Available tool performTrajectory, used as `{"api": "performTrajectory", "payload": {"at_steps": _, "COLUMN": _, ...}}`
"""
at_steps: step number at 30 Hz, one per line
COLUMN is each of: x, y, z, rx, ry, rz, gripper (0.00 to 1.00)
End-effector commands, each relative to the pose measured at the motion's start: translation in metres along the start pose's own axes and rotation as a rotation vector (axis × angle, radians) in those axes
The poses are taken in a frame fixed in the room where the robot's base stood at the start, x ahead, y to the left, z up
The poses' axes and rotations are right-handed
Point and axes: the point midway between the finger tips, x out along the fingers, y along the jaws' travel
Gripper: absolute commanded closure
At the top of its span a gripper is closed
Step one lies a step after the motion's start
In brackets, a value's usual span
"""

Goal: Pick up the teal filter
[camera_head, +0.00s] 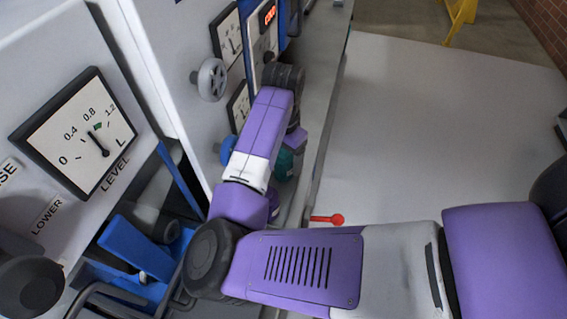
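A teal rounded object (284,164), which looks like the teal filter, sits low beside the machine's front. It is partly hidden behind my purple and white forearm, so its full shape and what it rests on cannot be made out. My arm comes in from the right, bends at a dark joint at the lower left and reaches up to a dark wrist joint near the machine. The arm hides my gripper, so its fingers and any hold on the teal object do not show.
The machine's panel carries a level gauge (80,132), a grey handwheel (212,80) and a blue knob (228,150) near my forearm. A red-tipped lever (337,220) sticks out beside my arm. Blue parts (135,250) and dark bars crowd the lower left.

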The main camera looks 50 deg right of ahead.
Motion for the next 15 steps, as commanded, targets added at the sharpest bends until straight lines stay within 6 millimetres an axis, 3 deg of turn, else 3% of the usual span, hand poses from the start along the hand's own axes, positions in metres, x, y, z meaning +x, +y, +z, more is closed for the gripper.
{"api": "performTrajectory", "payload": {"at_steps": 1, "x": -0.0001, "y": 0.0000, "z": -0.0001, "rx": 0.000, "ry": 0.000, "rz": 0.000, "gripper": 0.33}}
{"api": "performTrajectory", "payload": {"at_steps": 9, "x": -0.0005, "y": -0.0001, "z": -0.0001, "rx": 0.000, "ry": 0.000, "rz": 0.000, "gripper": 0.84}}
{"api": "performTrajectory", "payload": {"at_steps": 15, "x": -0.0007, "y": -0.0001, "z": -0.0001, "rx": 0.000, "ry": 0.000, "rz": 0.000, "gripper": 0.84}}
